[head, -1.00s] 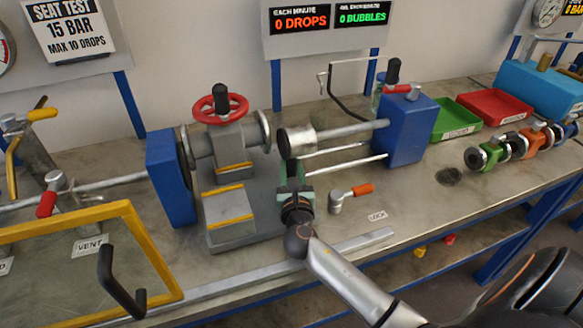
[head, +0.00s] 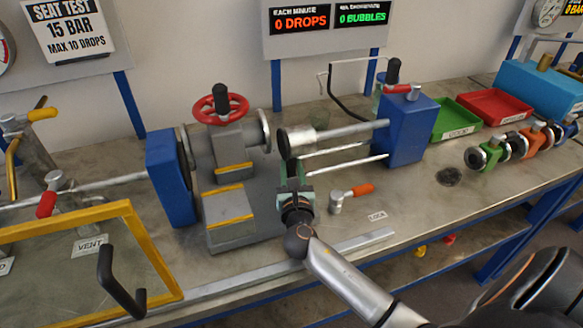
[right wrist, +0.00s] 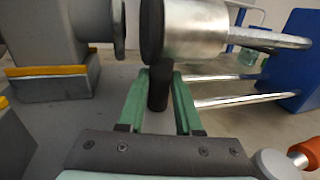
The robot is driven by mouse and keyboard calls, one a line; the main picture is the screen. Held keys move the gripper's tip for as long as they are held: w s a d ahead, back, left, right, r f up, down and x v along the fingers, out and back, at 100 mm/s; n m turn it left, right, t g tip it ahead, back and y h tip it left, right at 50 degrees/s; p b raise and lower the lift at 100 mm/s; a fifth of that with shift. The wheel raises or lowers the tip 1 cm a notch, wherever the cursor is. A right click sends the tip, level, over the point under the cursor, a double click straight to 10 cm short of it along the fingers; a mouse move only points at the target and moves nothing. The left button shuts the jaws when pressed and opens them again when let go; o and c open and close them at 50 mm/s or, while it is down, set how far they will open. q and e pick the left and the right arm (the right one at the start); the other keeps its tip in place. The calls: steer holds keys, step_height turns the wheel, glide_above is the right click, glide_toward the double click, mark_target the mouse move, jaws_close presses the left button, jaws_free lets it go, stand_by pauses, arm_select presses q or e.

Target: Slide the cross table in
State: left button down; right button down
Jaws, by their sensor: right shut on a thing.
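My right gripper (head: 291,180) is at the right side of the cross table, pointing away from me. In the right wrist view its green fingers (right wrist: 159,85) are shut on a black upright handle (right wrist: 159,88). The foot of the handle is hidden. The valve's right flange is apart from the black-faced round clamp head (head: 283,144). My left gripper is not in view.
Blue end blocks stand left (head: 170,177) and right (head: 407,130), with steel rods reaching from the right one. An orange-tipped lock lever (head: 352,192) is close right of my gripper. A yellow-framed clear guard (head: 150,245) fills the front left. Green and red trays stand at right.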

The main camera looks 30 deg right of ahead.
steer(key=w, duration=0.2)
steer(key=w+d, duration=0.1)
steer(key=w, duration=0.4)
steer(key=shift+d+b, duration=0.3)
steer(key=shift+b, duration=0.05)
steer(key=c, duration=0.6)
jaws_free()
steer(key=shift+s, duration=0.1)
steer(key=v, duration=1.2)
steer(key=shift+s+a+p, duration=0.15)
steer(key=shift+a+p, duration=0.05)
steer(key=shift+p, duration=0.1)
